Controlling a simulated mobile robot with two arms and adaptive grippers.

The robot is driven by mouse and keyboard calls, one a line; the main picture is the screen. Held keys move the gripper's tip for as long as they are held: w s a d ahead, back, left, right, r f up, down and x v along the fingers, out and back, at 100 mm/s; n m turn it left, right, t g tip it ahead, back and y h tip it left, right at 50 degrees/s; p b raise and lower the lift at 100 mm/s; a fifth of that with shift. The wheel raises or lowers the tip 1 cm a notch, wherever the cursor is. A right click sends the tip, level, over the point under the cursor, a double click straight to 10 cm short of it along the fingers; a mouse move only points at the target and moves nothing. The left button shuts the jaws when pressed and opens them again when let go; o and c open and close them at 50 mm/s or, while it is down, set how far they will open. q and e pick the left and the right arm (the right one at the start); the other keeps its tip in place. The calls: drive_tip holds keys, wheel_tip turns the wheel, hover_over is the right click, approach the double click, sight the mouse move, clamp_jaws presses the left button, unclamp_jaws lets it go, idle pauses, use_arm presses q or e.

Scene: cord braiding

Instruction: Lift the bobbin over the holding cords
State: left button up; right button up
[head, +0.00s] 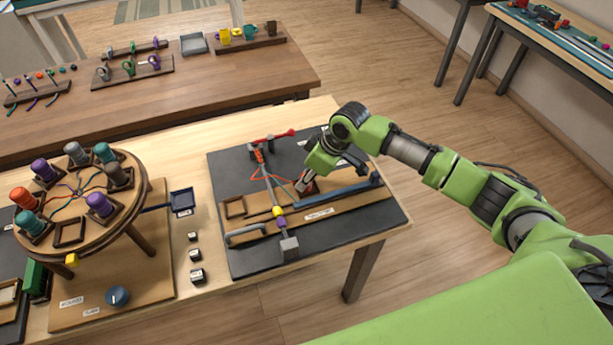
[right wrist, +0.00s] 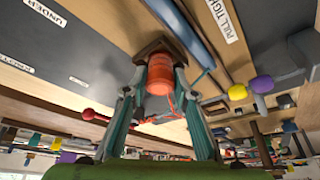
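My right gripper (head: 304,187) reaches down at the right side of the dark work mat. In the right wrist view its two fingers (right wrist: 160,85) stand on either side of an orange bobbin (right wrist: 160,72) and appear to touch it. The bobbin is at a brown square holder (right wrist: 155,48); whether it is seated or just clear is hard to tell. An orange cord (head: 284,179) runs left from the bobbin towards a grey strand (head: 268,186), which carries a yellow and a purple piece (head: 278,212). My left gripper is not in view.
An empty square holder (head: 234,208) is left of the strand. A round braiding stand (head: 75,197) with several coloured bobbins stands at the left. A grey block (head: 289,246) sits at the front.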

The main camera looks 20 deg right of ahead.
drive_tip(key=shift+o, duration=1.3)
drive_tip(key=shift+r, duration=0.1)
drive_tip(key=v, duration=1.2)
